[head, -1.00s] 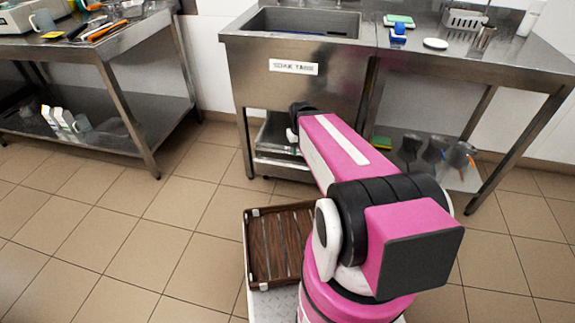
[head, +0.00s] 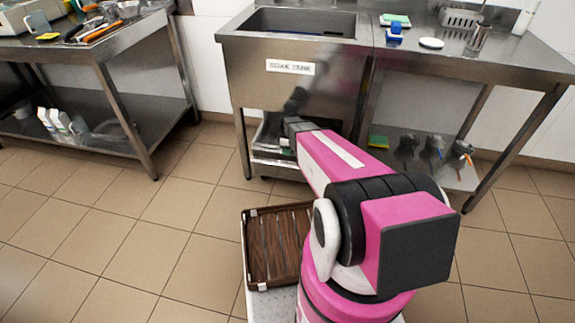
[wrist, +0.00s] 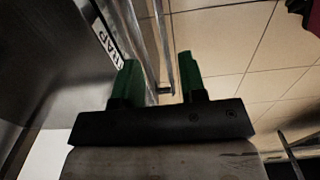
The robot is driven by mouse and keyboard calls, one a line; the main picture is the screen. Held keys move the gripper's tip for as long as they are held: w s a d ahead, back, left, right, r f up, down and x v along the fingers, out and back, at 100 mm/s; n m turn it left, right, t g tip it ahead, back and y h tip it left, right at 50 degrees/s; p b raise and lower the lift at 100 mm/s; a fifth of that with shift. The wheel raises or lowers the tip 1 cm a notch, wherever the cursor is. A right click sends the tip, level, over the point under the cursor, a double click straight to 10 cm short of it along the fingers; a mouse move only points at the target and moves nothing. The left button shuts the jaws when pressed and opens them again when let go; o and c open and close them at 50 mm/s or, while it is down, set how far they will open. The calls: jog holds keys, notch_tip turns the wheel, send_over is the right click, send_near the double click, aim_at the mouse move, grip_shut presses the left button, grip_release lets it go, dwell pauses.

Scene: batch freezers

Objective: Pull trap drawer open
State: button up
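The trap drawer (head: 268,160) is low under the soak sink (head: 290,75) in the head view, partly hidden behind my arm. In the wrist view, a dark panel carries a partly cropped label (wrist: 108,40) that seems to read "TRAP". A thin metal bar (wrist: 162,45), apparently the drawer's handle, runs beside that panel. My gripper (wrist: 161,72) shows two green fingers set apart with the bar between or just beyond their tips. I cannot tell whether they touch it.
A brown slatted crate (head: 278,245) sits beside my arm's base. A steel table (head: 100,60) with tools stands left, and a steel counter (head: 480,55) stands right, its leg (head: 515,150) near the floor space. Tiled floor (head: 150,220) is clear at left.

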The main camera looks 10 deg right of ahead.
aim_at(287, 165)
notch_tip(287, 165, down, 10)
jog(key=shift+f, duration=0.2)
dwell(0.4)
grip_shut()
